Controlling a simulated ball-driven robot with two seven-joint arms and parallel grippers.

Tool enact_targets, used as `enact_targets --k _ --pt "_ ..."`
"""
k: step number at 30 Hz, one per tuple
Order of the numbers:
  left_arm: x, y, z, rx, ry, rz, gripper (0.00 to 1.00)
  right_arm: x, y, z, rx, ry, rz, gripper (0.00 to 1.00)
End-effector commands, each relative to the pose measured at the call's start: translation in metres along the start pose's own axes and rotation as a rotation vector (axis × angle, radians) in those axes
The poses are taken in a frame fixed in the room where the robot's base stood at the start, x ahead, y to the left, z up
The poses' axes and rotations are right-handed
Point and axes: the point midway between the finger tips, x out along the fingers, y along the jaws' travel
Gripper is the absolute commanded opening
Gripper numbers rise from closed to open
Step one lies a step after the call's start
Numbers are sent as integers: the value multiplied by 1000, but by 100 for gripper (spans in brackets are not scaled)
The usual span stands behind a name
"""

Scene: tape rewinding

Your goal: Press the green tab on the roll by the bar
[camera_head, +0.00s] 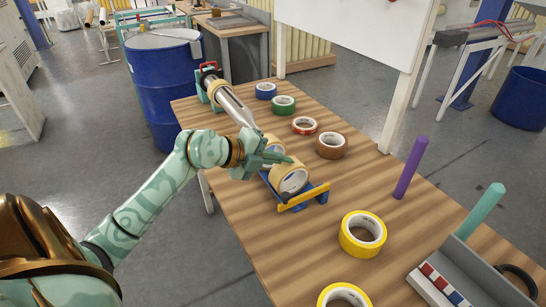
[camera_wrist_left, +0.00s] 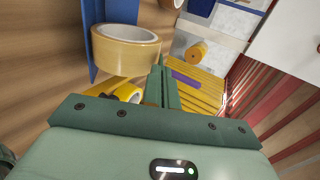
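A tan tape roll (camera_head: 289,180) stands on a blue holder (camera_head: 319,191) behind its yellow bar (camera_head: 304,198). Another tan roll (camera_head: 269,140) shows partly behind my left gripper (camera_head: 284,159). I cannot make out a green tab apart from my green fingers. In the head view the fingertips are at the near roll's upper edge; whether they touch it is unclear. In the left wrist view my left fingers (camera_wrist_left: 163,75) are together with nothing seen between them, just right of a tan roll (camera_wrist_left: 126,50) by a blue part (camera_wrist_left: 93,38). My right gripper is out of view.
Blue (camera_head: 266,91), green (camera_head: 283,105), red (camera_head: 304,125) and brown (camera_head: 331,145) rolls line the back. A yellow roll (camera_head: 362,234), a purple post (camera_head: 411,168), a teal post (camera_head: 482,210) and a grey tray (camera_head: 495,277) stand to the right. A metal cylinder (camera_head: 233,105) lies behind my gripper.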

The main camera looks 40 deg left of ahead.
Motion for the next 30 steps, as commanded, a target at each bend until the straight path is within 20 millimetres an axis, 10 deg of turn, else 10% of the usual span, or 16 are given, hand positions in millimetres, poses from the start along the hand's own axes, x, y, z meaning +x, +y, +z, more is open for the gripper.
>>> enact_targets --k 29,30 --pt "4 7 0 -1 1 3 0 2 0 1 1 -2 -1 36" --pt "4 7 0 -1 1 3 12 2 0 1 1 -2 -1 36"
